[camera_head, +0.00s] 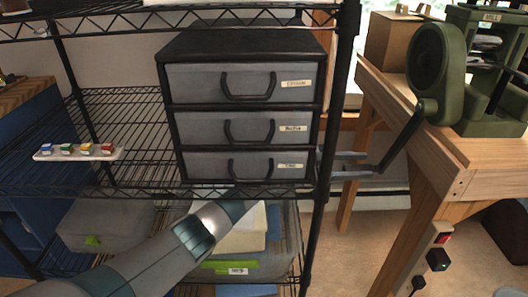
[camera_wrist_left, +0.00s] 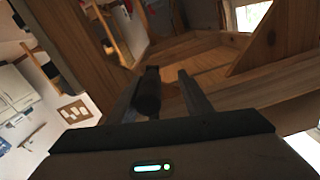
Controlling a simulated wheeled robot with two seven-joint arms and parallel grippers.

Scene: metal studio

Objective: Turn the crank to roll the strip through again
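The green rolling mill (camera_head: 440,75) stands on the wooden bench, with a large round hub on its left side. Its dark crank arm (camera_head: 402,138) slants down and left from the hub, past the bench's edge. My left gripper (camera_head: 350,165) is at the low end of the crank. In the left wrist view, the dark crank handle (camera_wrist_left: 148,92) lies between the fingers of my left gripper (camera_wrist_left: 162,92). It is close to the left finger, with a clear gap to the right finger. The gripper is open around it. I cannot make out the strip. My right gripper is not in view.
A black wire shelf (camera_head: 125,95) with a grey drawer unit (camera_head: 243,103) fills the left; its post stands near my left gripper. The wooden bench (camera_head: 450,165) is at right, with a cardboard box (camera_head: 392,40) on it. Switches (camera_head: 439,258) hang on its leg.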

